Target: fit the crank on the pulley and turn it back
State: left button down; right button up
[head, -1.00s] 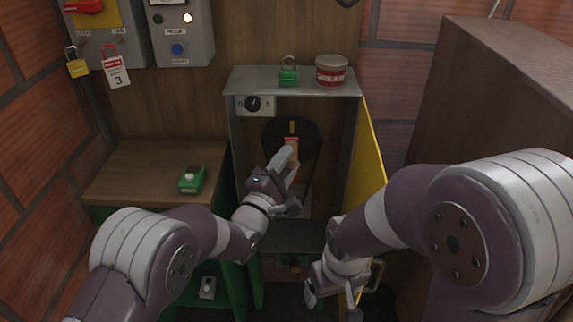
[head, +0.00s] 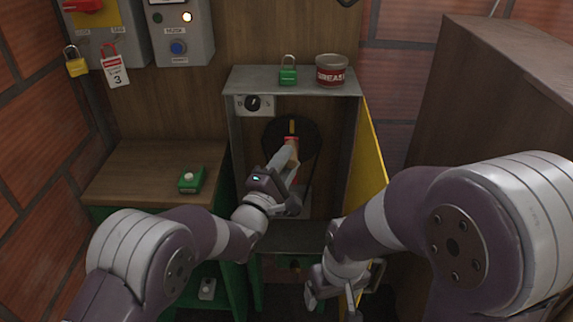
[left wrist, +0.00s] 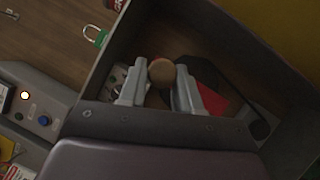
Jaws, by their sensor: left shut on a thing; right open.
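The black round pulley (head: 311,135) is inside the open grey cabinet, with a brass-coloured upright piece (head: 292,127) at its middle. My left gripper (head: 288,160) is in front of the pulley, shut on the crank. The crank's wooden handle (head: 293,147) and a bit of its red part (head: 292,168) show at the fingers. In the left wrist view the round wooden knob (left wrist: 161,72) lies between the two fingers, with red (left wrist: 211,99) behind. My gripper hides whether the crank is seated on the pulley. My right gripper (head: 331,302) is open and empty, low by the cabinet door.
The yellow cabinet door (head: 371,160) stands open on the right. A green padlock (head: 288,72) and a grease can (head: 331,72) stand on the cabinet top. A green button box (head: 192,180) sits on the wooden bench (head: 135,170). A brown cabinet (head: 500,100) stands at right.

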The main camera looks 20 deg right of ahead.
pick_arm(q)
jog(key=shift+w+d+b, duration=0.2)
jog(key=shift+w+b, duration=0.25)
jog(key=shift+w, duration=0.2)
dwell(0.8)
jog(key=shift+w, duration=0.25)
dwell(0.4)
jog(key=shift+w+d+b, duration=0.2)
jog(key=shift+w+b, duration=0.1)
jog(key=shift+w, duration=0.2)
dwell(0.3)
jog(key=shift+w+d, duration=0.15)
jog(key=shift+w, duration=0.35)
jog(key=shift+b, duration=0.3)
jog(key=shift+w+a+f+n+t+b, duration=0.1)
jog(key=shift+w+a+n+t+b, duration=0.1)
jog(key=shift+a+n+t+b, duration=0.75)
